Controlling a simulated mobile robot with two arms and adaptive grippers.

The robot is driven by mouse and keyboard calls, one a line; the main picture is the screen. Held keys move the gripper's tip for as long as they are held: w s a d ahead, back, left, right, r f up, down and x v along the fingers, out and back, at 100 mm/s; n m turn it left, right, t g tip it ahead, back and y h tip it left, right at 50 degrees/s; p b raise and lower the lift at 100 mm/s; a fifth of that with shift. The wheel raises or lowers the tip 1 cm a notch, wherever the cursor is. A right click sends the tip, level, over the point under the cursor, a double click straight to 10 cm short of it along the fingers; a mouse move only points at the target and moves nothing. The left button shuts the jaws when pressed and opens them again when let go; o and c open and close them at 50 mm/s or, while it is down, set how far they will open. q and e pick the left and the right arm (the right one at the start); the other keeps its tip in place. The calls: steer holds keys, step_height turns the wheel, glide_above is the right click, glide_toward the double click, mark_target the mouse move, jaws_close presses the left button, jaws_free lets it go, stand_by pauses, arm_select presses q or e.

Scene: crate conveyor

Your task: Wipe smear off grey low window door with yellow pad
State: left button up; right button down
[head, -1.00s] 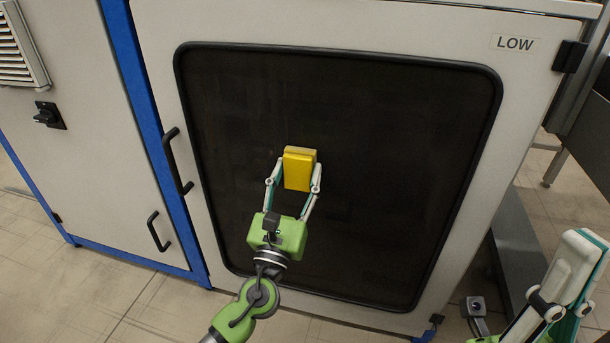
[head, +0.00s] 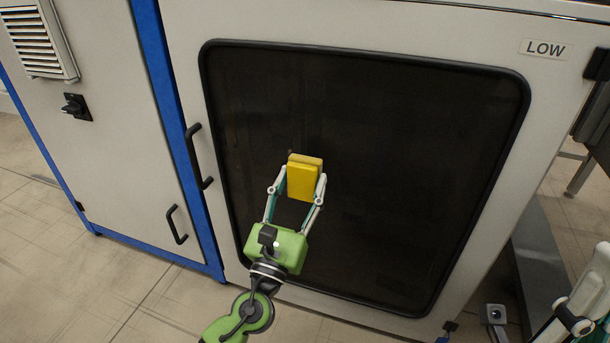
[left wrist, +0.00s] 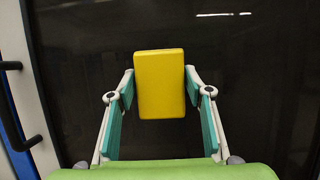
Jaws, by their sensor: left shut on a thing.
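The yellow pad (head: 304,180) is a small upright block, held between the two fingertips of my left gripper (head: 303,184). It is in front of the dark window (head: 400,160) of the grey door marked LOW (head: 543,49), left of the window's middle. In the left wrist view the pad (left wrist: 160,85) stands out past the fingers, against dark glass. I cannot tell whether it touches the glass. I make out no distinct smear; the pad and gripper hide part of the window. My right gripper (head: 585,315) is cut off at the lower right edge.
A dark vertical handle (head: 197,157) is on the door's left side, beside a blue frame post (head: 165,110). A second handle (head: 176,225) is on the grey panel further left, with a black switch (head: 77,106). Tiled floor (head: 110,275) lies in front.

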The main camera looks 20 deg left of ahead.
arm_select(q)
steer(key=shift+s, duration=0.95)
steer(key=shift+s+a, duration=0.1)
steer(key=shift+s, duration=1.4)
steer(key=shift+r, duration=0.1)
